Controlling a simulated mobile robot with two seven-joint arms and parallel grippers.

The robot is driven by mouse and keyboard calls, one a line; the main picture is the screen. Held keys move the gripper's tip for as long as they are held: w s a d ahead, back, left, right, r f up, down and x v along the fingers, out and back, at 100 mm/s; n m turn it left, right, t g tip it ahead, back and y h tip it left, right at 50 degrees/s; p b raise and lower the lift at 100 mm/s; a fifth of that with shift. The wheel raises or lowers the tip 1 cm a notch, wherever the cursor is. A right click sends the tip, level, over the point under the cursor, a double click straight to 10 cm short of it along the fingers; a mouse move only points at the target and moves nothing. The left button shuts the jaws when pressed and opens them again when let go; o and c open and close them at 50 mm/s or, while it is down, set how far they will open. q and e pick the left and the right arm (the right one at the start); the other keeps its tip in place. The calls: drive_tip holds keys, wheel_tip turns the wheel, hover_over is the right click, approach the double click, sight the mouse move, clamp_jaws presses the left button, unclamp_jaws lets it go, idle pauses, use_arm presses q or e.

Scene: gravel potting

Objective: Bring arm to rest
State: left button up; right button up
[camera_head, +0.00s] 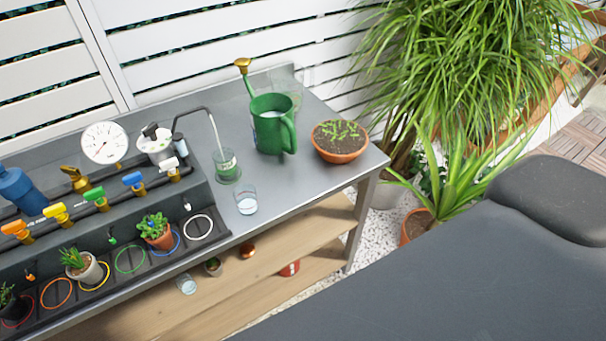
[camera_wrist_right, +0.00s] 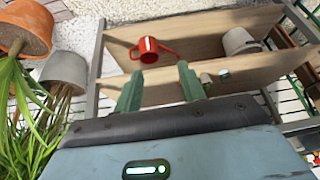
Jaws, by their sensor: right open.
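My right gripper (camera_wrist_right: 160,84) shows in the right wrist view, with its two green fingers apart and nothing between them. My left gripper is in neither view. In the head view, neither gripper can be seen.
In the head view, the grey bench (camera_head: 315,182) holds a green watering can (camera_head: 268,138), a terracotta bowl (camera_head: 340,152), glasses and several small pots beside coloured valves. Wooden shelves (camera_head: 290,225) lie below. A bushy plant (camera_head: 465,70) stands right of the bench.

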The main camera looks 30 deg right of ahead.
drive_tip(key=shift+w+a+f+t+y, duration=0.2)
drive_tip(key=shift+f+t, duration=0.2)
drive_tip(key=shift+t, duration=0.15)
drive_tip(key=shift+w+a+f+t+y, duration=0.15)
drive_tip(key=shift+w+f+t, duration=0.1)
drive_tip(key=shift+f+t, duration=0.3)
drive_tip(key=shift+w+a+f+t+y, duration=0.1)
drive_tip(key=shift+w+a+f+t, duration=0.15)
drive_tip(key=shift+t, duration=0.35)
